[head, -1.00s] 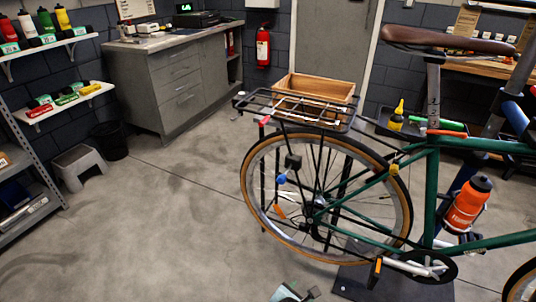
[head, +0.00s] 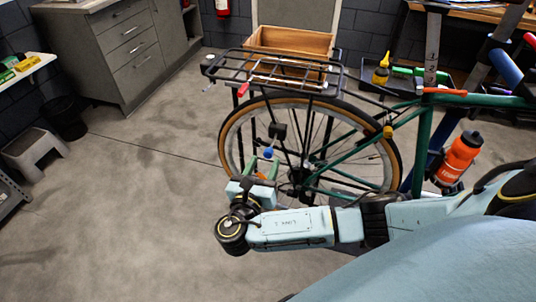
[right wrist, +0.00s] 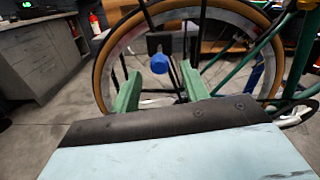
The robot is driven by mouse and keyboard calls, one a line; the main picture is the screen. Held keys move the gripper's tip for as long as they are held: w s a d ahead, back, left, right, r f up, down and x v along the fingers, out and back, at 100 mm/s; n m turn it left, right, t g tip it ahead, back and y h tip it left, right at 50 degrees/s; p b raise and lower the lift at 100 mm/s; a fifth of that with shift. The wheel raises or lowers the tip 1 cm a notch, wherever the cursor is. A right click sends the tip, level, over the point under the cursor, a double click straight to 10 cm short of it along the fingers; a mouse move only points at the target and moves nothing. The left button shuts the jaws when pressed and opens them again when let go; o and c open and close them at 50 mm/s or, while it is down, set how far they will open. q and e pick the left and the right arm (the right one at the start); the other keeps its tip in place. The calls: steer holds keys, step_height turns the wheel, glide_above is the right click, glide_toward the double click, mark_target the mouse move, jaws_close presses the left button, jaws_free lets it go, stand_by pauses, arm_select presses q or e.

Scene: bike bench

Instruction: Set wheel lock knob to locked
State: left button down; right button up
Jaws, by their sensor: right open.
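The blue wheel lock knob (head: 268,153) sits below a small black block (head: 277,130) beside the rear wheel (head: 232,150) of the green bike. In the right wrist view the knob (right wrist: 159,64) shows between and beyond the two green fingers, with the black block (right wrist: 160,41) above it. My right gripper (head: 262,166) is open and empty, with its fingers pointing towards the knob. Its fingers (right wrist: 161,88) stand to either side of the knob in the picture; I cannot tell how far short of it they are. My left gripper is out of view.
An orange bottle (head: 458,158) is on the frame at right.

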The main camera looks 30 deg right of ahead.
mark_target(267, 156)
steer(key=x, duration=0.4)
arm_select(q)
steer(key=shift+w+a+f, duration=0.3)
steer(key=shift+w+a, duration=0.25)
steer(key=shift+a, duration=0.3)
arm_select(e)
steer(key=shift+w+d, duration=0.25)
steer(key=shift+d, duration=0.1)
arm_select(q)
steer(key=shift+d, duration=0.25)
arm_select(e)
jaws_close()
